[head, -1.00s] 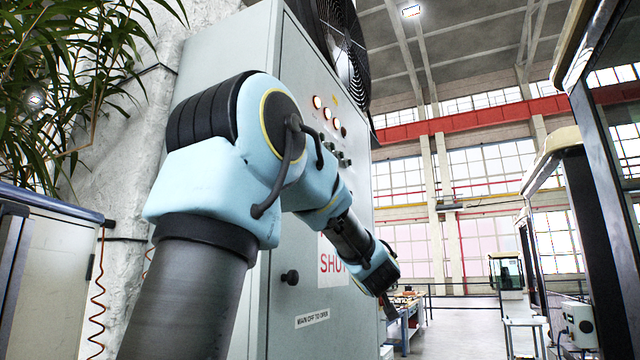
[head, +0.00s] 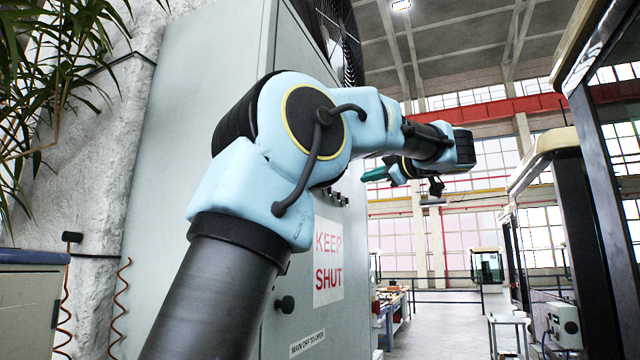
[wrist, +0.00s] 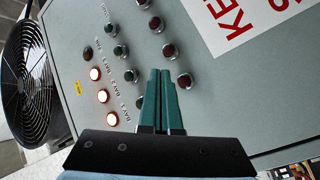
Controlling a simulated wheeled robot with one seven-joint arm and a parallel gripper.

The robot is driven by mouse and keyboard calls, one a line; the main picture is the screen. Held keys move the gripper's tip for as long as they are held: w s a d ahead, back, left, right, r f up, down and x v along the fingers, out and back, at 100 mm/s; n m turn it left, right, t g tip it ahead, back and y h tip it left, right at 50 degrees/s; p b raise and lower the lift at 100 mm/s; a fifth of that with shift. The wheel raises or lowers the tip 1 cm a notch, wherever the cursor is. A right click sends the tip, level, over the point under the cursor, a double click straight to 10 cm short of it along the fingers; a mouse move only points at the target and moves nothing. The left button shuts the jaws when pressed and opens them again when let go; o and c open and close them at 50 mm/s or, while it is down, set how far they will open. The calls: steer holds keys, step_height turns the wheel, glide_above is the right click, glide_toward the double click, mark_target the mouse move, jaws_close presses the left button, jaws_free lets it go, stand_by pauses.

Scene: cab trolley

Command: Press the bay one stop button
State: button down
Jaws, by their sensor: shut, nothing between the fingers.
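The cabinet panel fills the wrist view, turned sideways, with columns of lamps, green buttons and red buttons. The small labels appear to put bay one at the bottom of the rows. The bay one stop button (wrist: 185,80) is the lowest red one, dark red in a metal collar. My gripper (wrist: 166,72) has its green fingers together and empty; its tips appear just left of that button. Contact cannot be told. In the head view my gripper (head: 368,175) is out beside the cabinet front. The bay one lamp (wrist: 112,118) is lit.
Another red button (wrist: 170,52) is close above the fingertips. A green button (wrist: 141,103) is partly behind the fingers. A KEEP SHUT sign (head: 328,262) is on the cabinet (head: 180,170). A fan (wrist: 30,70) is at the panel's side.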

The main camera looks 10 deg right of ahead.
steer(key=shift+a, duration=0.1)
steer(key=w+a+b, duration=0.2)
steer(key=w+a, duration=0.2)
steer(key=a, duration=0.3)
steer(key=shift+w+a, duration=0.15)
steer(key=shift+a, duration=0.1)
steer(key=shift+a, duration=0.15)
stand_by(1.9)
steer(key=shift+w+a, duration=0.15)
steer(key=shift+a, duration=0.1)
steer(key=shift+w+a, duration=0.25)
steer(key=shift+a, duration=0.1)
stand_by(0.7)
steer(key=shift+d, duration=0.1)
steer(key=shift+s+d+p, duration=0.35)
steer(key=shift+s+d, duration=0.05)
steer(key=shift+d, duration=0.2)
steer(key=shift+d, duration=0.1)
